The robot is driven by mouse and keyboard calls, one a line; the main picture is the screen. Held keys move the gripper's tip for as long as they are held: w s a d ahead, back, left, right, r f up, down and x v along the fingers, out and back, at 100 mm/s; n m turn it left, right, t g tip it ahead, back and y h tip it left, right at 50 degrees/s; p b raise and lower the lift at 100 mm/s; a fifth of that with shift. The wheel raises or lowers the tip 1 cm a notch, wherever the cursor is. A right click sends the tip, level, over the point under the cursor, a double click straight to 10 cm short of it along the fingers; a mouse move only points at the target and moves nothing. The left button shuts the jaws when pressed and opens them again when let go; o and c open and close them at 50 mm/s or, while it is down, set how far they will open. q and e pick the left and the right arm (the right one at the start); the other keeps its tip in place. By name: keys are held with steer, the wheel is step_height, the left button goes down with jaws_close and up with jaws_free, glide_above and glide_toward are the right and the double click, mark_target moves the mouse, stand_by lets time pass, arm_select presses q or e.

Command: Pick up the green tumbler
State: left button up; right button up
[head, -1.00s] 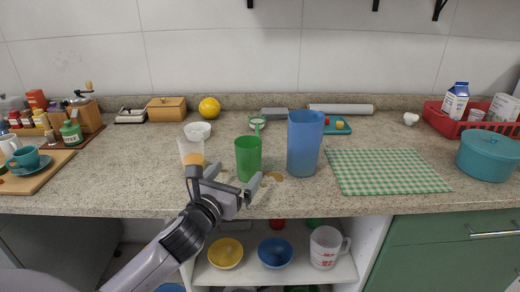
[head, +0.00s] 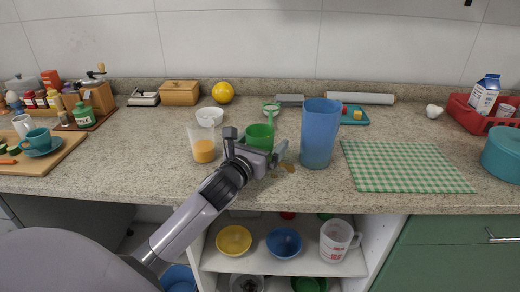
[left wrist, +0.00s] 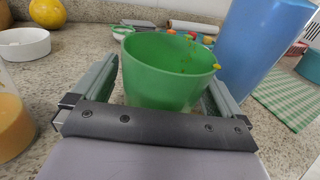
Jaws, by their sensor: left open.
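The green tumbler (head: 259,137) stands upright on the counter, between a glass of orange liquid and a tall blue tumbler. My left gripper (head: 258,157) is at the tumbler's front, with its lower part hidden behind the gripper in the head view. In the left wrist view the green tumbler (left wrist: 165,75) stands between the two open fingers of my left gripper (left wrist: 165,90), one on each side. I cannot tell whether either finger touches it. My right gripper is not in view.
The glass of orange liquid (head: 203,146) stands close on the left, and the tall blue tumbler (head: 320,134) close on the right. A white bowl (head: 209,116) and a green-handled strainer (head: 271,108) lie behind. A checked cloth (head: 402,167) covers the counter at right.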

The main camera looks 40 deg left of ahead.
arm_select(q)
steer(key=shift+w, duration=0.25)
steer(key=shift+c, duration=0.3)
steer(key=c, duration=1.1)
steer(key=shift+o, duration=0.2)
steer(key=shift+r, duration=0.1)
step_height(320, 180, up, 20)
steer(key=p, duration=0.4)
